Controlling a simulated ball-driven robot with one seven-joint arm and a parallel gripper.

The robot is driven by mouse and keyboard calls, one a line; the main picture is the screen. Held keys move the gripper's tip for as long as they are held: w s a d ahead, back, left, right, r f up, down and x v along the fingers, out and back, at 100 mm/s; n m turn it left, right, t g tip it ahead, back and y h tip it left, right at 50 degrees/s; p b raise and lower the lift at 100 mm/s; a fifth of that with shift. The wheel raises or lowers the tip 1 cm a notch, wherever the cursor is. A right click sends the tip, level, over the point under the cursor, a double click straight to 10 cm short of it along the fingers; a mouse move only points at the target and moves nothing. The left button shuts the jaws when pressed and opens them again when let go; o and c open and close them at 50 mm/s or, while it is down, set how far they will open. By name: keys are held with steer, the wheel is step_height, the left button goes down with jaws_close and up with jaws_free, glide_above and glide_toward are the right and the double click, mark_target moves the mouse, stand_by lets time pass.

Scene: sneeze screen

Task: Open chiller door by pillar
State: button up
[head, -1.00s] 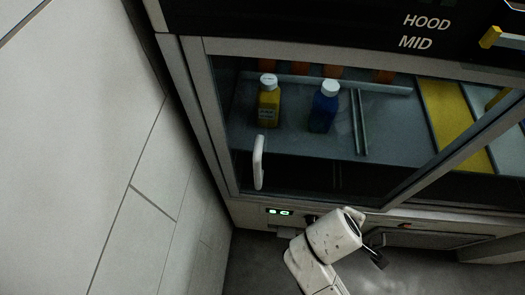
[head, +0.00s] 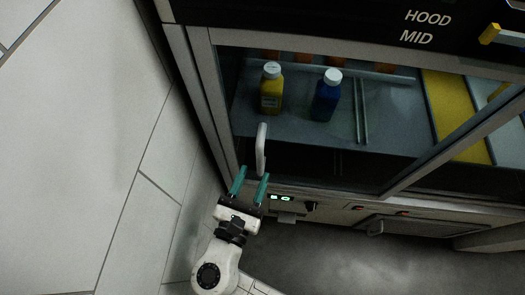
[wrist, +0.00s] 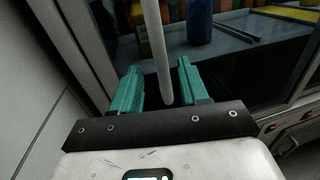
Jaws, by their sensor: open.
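A glazed door (head: 300,150) in a grey frame fronts a cabinet labelled HOOD MID. It looks shut. Its white upright bar handle (head: 261,150) is near the left edge. My gripper (head: 252,174) is open at the handle's lower end, its teal fingers pointing up the picture toward the door. In the wrist view the handle (wrist: 158,50) appears between the two spread fingers (wrist: 160,78), with a gap on each side. I cannot tell how deep the handle sits between them. No chiller label is visible.
A pale tiled wall (head: 80,150) stands close on the left. Behind the glass are a yellow bottle (head: 271,92) and a blue bottle (head: 325,98). A control strip with green lights (head: 280,198) is below the door. Dark floor (head: 330,260) is clear at lower right.

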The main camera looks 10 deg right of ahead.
mark_target(259, 165)
steer(key=x, duration=0.7)
steer(key=shift+p, duration=0.3)
steer(key=shift+c, duration=0.2)
jaws_close()
